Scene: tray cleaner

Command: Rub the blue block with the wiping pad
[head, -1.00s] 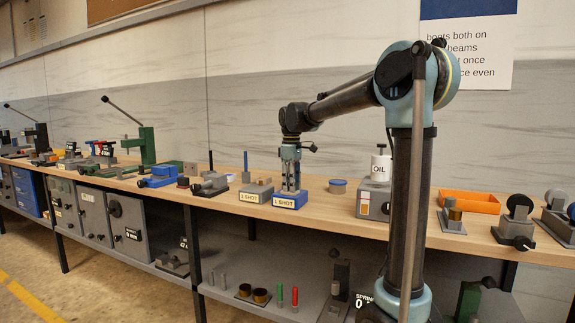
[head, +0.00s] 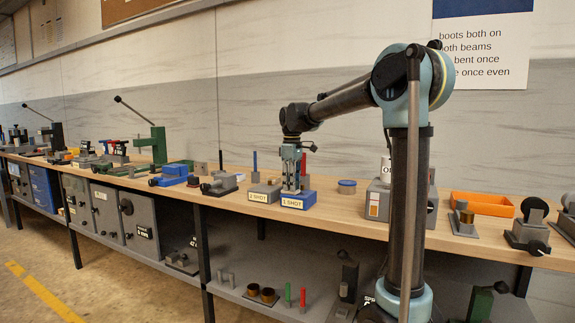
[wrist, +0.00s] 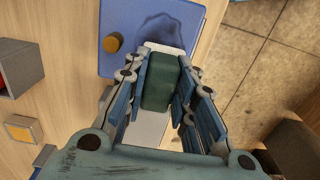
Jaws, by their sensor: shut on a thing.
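The blue block (head: 298,202) with a "1 SHOT" label sits at the front of the bench in the head view. In the wrist view its blue top (wrist: 140,15) carries a brown peg (wrist: 113,41) and a dark patch that looks like shadow. My gripper (head: 291,187) points down over this block. In the wrist view my gripper (wrist: 163,82) is shut on a dark green pad (wrist: 160,82), the wiping pad. The pad overlaps the block's lower edge there. I cannot tell whether it touches the block.
A grey "2 SHOT" block (head: 262,192) stands close on the left. A blue-lidded tin (head: 347,187), a grey oil station (head: 379,199) and an orange tray (head: 482,205) are on the right. The bench's front edge is close, with floor (wrist: 260,50) beyond it.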

